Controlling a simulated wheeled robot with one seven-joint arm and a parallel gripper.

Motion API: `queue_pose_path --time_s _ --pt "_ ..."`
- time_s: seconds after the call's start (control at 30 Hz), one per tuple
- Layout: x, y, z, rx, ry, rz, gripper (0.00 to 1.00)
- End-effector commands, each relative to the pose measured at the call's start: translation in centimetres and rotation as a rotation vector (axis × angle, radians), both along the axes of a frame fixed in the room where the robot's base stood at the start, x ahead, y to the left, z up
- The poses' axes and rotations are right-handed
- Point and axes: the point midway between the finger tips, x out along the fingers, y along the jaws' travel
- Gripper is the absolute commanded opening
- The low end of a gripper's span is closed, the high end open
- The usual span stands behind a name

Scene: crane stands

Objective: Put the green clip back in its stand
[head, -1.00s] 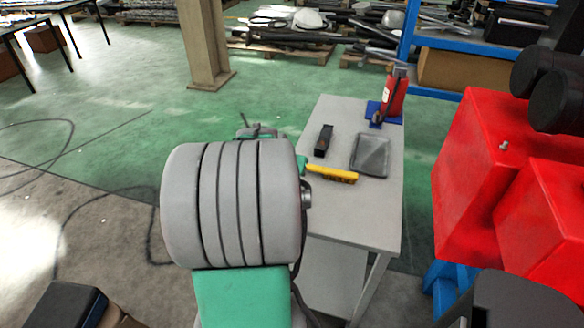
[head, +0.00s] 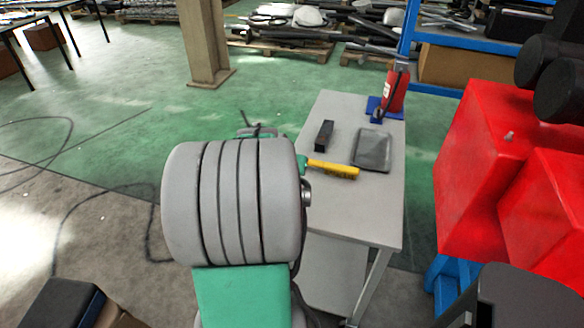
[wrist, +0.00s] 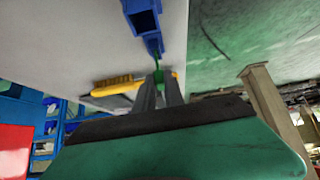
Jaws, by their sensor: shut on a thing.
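In the wrist view my gripper (wrist: 160,88) is shut on the green clip (wrist: 157,68), a small narrow piece mostly hidden between the dark fingers. A blue stand (wrist: 142,20) shows just beyond the fingertips at the top of the wrist view, over the grey table. The clip's green tip lies close to the end of the stand; I cannot tell whether they touch. In the head view my arm hides the fingers, the clip and this stand.
The grey table (head: 345,225) bears a yellow brush (head: 333,170), a black block (head: 324,134), a dark tray (head: 372,150) and a red extinguisher (head: 394,92) on a blue base. Large red boxes (head: 480,170) stand to the right. Open green floor lies to the left.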

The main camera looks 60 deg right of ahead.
Motion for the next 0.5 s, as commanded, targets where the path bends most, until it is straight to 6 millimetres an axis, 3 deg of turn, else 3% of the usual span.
queue_pose_path --time_s 0.23,0.27,0.5 --pt "0.01 0.0 -1.19 0.0 0.0 0.0 0.0" --pt "0.01 -0.02 -1.02 -0.001 0.0 0.0 0.15" --pt "0.01 0.0 -0.94 0.0 0.0 0.0 0.35"
